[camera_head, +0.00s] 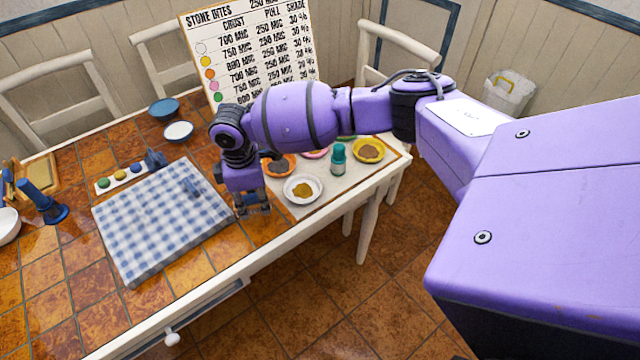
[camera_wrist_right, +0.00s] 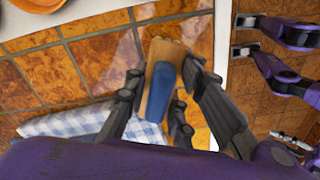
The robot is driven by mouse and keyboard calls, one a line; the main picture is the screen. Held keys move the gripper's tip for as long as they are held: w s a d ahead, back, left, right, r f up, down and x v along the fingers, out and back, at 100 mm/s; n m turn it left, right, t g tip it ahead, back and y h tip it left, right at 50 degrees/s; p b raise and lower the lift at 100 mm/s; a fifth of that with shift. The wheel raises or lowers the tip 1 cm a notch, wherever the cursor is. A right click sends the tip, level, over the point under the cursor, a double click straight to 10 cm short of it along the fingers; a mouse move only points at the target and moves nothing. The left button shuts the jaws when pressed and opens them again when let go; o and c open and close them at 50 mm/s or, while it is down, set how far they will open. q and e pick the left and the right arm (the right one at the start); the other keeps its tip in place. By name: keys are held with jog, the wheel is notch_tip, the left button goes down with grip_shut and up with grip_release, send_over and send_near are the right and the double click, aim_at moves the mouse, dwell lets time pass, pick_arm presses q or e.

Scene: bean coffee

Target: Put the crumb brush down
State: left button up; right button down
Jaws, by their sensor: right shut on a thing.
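The crumb brush (camera_wrist_right: 160,75) shows in the right wrist view as a tan wooden piece with a blue part. It sits between the dark fingers of my right gripper (camera_head: 253,207), which is shut on it. In the head view this gripper is low over the table's front edge, between the checkered cloth and the bowls. The brush is mostly hidden there, and I cannot tell whether it touches the tabletop. My left gripper is not in view.
The blue-and-white checkered cloth (camera_head: 150,235) lies left of the gripper with a small blue item (camera_head: 191,187) on it. Bare tiles (camera_head: 210,258) show along the front.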

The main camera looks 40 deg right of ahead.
aim_at(250, 195)
jog(key=shift+f, duration=0.6)
jog(key=c, duration=1.5)
grip_release()
notch_tip(250, 195, up, 13)
jog(key=shift+r+p, duration=0.2)
jog(key=shift+p, duration=0.2)
